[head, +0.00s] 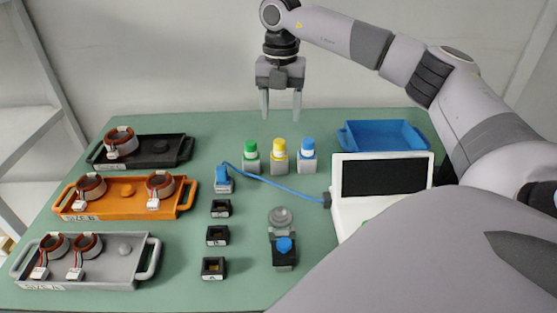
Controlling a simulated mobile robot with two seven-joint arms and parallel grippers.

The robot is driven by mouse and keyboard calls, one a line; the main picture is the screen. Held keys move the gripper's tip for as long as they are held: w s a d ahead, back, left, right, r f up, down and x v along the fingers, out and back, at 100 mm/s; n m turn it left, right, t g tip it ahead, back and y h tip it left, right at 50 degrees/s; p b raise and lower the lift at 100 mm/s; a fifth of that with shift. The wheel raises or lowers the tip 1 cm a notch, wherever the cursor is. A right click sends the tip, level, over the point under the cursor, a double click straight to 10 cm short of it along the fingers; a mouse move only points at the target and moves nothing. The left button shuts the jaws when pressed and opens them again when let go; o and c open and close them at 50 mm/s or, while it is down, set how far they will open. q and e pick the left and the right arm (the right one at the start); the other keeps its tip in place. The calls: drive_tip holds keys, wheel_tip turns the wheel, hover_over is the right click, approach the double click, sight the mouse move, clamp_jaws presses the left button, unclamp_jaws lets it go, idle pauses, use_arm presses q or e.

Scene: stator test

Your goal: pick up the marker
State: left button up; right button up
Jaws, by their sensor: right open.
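Three short capped pieces that look like markers stand upright in grey blocks at the table's middle back: a green-capped one (250,150), a yellow-capped one (279,149) and a blue-capped one (308,149). I cannot tell which is the marker meant. My right gripper (281,117) is open and empty, fingers pointing down. In the picture it appears just above the yellow-capped piece, apart from all three; its exact depth is hard to tell. My left gripper is not in view.
At left are black (174,145), orange (125,189) and grey (112,276) trays holding stators. A blue tray (424,151) and a screened device (341,219) are at right. A blue cable runs to a blue probe (222,174). Small black fixtures (217,236) stand mid-table.

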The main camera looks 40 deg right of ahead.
sight(280, 142)
drive_tip(key=shift+s+a+f+b, duration=0.15)
drive_tip(key=shift+f+b, duration=0.2)
drive_tip(key=shift+f, duration=0.2)
drive_tip(key=shift+s+a+f+b, duration=0.15)
drive_tip(key=shift+f+b, duration=0.2)
drive_tip(key=shift+f, duration=0.2)
drive_tip(key=f, duration=0.7)
drive_tip(key=shift+w+f, duration=0.25)
drive_tip(key=shift+d, duration=0.1)
drive_tip(key=c, duration=1.1)
